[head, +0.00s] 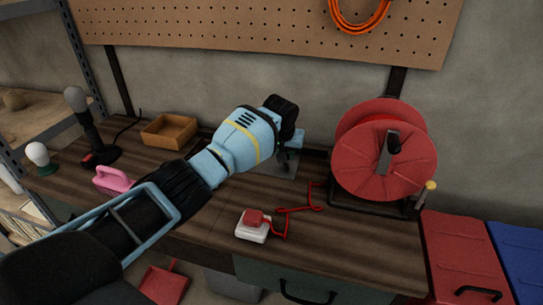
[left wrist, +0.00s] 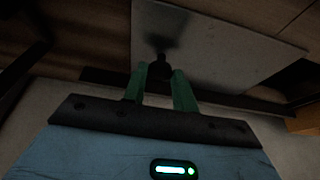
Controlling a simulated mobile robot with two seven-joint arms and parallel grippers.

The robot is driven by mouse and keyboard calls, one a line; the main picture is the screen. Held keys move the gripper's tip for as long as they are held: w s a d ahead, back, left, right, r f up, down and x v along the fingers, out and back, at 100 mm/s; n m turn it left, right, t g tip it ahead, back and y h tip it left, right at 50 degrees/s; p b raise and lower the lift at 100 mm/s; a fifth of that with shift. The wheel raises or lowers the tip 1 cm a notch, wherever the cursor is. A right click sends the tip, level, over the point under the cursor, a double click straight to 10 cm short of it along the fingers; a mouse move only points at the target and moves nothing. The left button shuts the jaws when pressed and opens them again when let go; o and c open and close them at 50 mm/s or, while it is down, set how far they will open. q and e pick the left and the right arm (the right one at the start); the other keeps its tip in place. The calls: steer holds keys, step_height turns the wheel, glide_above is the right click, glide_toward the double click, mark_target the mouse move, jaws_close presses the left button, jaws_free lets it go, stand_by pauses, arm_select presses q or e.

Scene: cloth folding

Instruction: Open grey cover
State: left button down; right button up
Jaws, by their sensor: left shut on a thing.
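The grey cover (head: 270,170) is a flat panel on the workbench, behind and partly hidden by my left gripper (head: 288,158) in the head view. In the left wrist view the grey cover (left wrist: 225,45) fills the upper middle, with a small black knob (left wrist: 161,62) near its lower left edge. The green fingers of my left gripper (left wrist: 161,72) are closed around the knob. I cannot tell whether the cover is raised. My right gripper is not in view.
A red cable reel (head: 385,185) stands right of the cover. A white box with a red top (head: 252,226) and red cord lie in front. A wooden tray (head: 169,132), a pink object (head: 112,180) and a black-stemmed lamp (head: 92,135) stand left. Pegboard hangs behind.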

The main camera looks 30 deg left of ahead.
mark_target(297, 164)
arm_select(q)
steer(key=d, duration=0.3)
steer(key=shift+w+d+f, duration=0.2)
steer(key=shift+w+d, duration=0.15)
steer(key=shift+d, duration=0.05)
steer(key=shift+w+d, duration=0.25)
steer(key=shift+d, duration=0.5)
steer(key=c, duration=1.1)
jaws_free()
steer(key=shift+r, duration=0.1)
steer(key=shift+r, duration=0.15)
